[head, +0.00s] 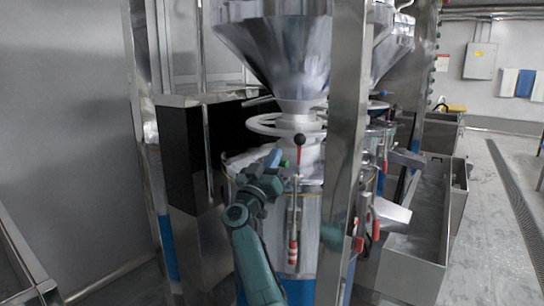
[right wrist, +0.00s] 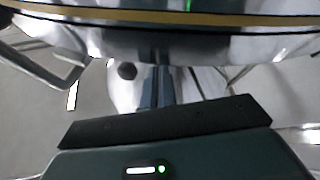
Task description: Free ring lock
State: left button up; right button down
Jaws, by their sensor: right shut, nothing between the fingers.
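The bean grinder has a steel drum (head: 312,212) with a thin golden band near its top, under a cone hopper (head: 285,50). A lever with a dark and red ball knob (head: 299,140) stands upright at the drum's front. A red-and-white handle (head: 293,252) hangs below it. I cannot tell which part is the ring lock. My right gripper (head: 273,158) is just left of the knob, close to the drum's upper edge; contact cannot be made out. In the right wrist view its fingers (right wrist: 156,87) are together and empty, below the golden band (right wrist: 160,17). My left gripper is out of view.
A white hoop (head: 263,124) surrounds the hopper's neck. A steel post (head: 345,150) stands close to the right of the lever. A dark panel (head: 180,150) is at the left. A steel trough (head: 420,220) and open floor lie farther right.

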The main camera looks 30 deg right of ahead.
jog(key=shift+s+f+m+g+h, duration=0.15)
jog(key=shift+m+g, duration=0.1)
jog(key=shift+m, duration=0.25)
jog(key=shift+w+f+m+g+h, duration=0.15)
jog(key=shift+m+g, duration=0.1)
jog(key=shift+m, duration=0.25)
jog(key=shift+s+p, duration=0.15)
jog(key=shift+p, duration=0.25)
jog(key=shift+f+p, duration=0.2)
jog(key=shift+p, duration=0.1)
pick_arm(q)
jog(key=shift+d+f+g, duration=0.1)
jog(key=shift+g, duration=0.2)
pick_arm(e)
jog(key=shift+f, duration=0.1)
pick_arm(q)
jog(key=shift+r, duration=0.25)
